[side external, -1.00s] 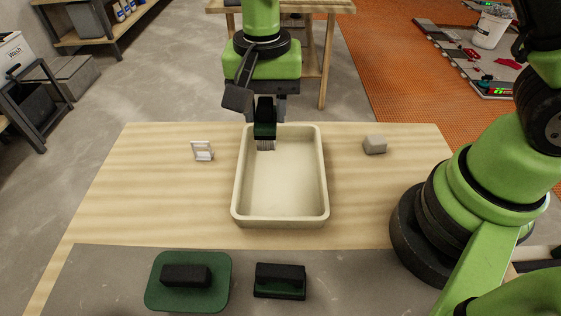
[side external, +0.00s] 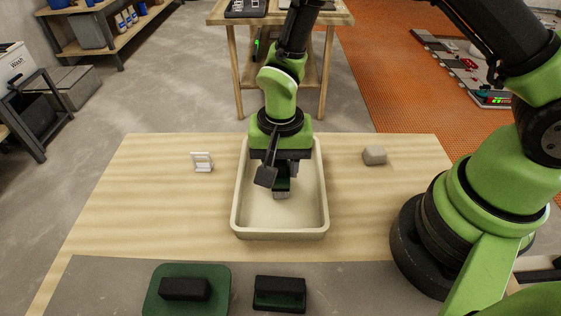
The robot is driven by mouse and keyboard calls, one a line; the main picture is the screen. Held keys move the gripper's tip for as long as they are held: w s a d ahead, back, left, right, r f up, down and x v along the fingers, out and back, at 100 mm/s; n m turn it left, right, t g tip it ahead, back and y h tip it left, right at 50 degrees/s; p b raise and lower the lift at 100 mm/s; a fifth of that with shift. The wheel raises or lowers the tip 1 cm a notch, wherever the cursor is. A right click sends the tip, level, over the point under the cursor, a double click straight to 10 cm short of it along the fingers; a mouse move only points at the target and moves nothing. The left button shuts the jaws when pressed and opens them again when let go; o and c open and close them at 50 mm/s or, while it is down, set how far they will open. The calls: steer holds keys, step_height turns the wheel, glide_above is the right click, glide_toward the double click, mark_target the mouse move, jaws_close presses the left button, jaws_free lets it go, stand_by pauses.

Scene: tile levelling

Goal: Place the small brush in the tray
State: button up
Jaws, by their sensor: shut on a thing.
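The small brush (side external: 281,187) has a dark green and black body with pale bristles pointing down. My gripper (side external: 282,177) is shut on its upper part and holds it upright over the inside of the cream tray (side external: 279,234). The brush is low, near the middle of the tray. I cannot tell whether its bristles touch the tray floor. The gripper and wrist hide the back of the tray and much of the brush's top.
A small white clip-like piece (side external: 202,161) stands left of the tray, and a grey block (side external: 374,155) lies to the right. A green float (side external: 213,290) and a dark green-black block tool (side external: 280,293) lie on the grey front strip.

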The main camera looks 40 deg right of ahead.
steer(key=shift+f, duration=0.1)
steer(key=o, duration=1.1)
step_height(320, 180, up, 12)
steer(key=r, duration=0.1)
step_height(320, 180, up, 10)
steer(key=n+t+y, duration=0.1)
steer(key=n+t, duration=0.1)
steer(key=t, duration=0.1)
glide_above(280, 161)
steer(key=s+d, duration=0.5)
steer(key=s+r+n+t, duration=0.1)
steer(key=s, duration=0.2)
steer(key=s+d+r+n+t, duration=0.1)
steer(key=s, duration=0.2)
steer(key=s+d+r+n+t+y, duration=0.1)
steer(key=s+r+t, duration=0.1)
steer(key=s, duration=0.1)
steer(key=shift+d, duration=0.15)
